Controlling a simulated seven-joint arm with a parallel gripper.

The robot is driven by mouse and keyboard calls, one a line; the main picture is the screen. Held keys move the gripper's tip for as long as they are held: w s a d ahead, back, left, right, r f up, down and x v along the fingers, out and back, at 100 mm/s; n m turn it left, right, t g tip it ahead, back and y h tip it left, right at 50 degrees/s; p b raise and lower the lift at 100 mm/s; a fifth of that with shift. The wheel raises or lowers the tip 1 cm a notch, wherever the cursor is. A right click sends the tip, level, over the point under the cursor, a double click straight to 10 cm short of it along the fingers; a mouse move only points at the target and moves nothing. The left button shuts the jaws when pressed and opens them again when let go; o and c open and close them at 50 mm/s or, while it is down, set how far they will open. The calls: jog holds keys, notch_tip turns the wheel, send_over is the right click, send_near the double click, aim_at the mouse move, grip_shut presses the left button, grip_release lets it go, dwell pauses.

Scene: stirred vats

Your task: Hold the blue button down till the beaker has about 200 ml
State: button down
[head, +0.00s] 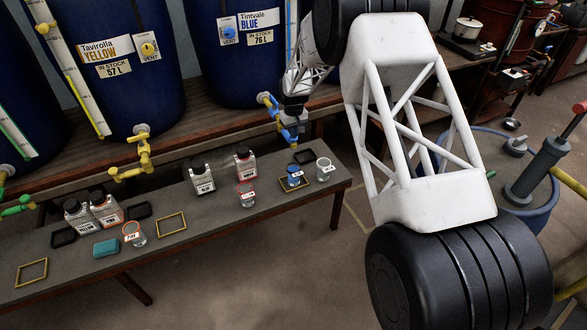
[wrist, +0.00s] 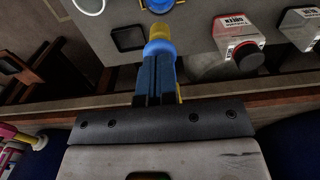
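A small beaker (head: 293,178) holding blue liquid stands inside a yellow square frame on the bench, below the blue tap (head: 269,103); its level mark is too small to read. The tap comes from the vat labelled Tintvale BLUE (head: 222,75). My gripper (head: 291,118) points down beside the tap's outlet. In the wrist view my gripper's two dark blue fingers (wrist: 156,82) lie close together, apparently shut with nothing between them. A light blue round piece (wrist: 159,48) and a yellow spout show at their tips. I cannot tell whether they touch or press the button.
An empty clear beaker (head: 324,170) stands right of the blue one, and a black tray (head: 303,156) lies behind. A yellow tap (head: 142,150) hangs further left.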

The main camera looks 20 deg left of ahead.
jog(key=shift+f, duration=0.8)
jog(key=shift+r, duration=0.1)
dwell(2.8)
jog(key=shift+r, duration=4)
jog(key=shift+r, duration=0.9)
jog(key=shift+f, duration=0.1)
jog(key=shift+f, duration=3.2)
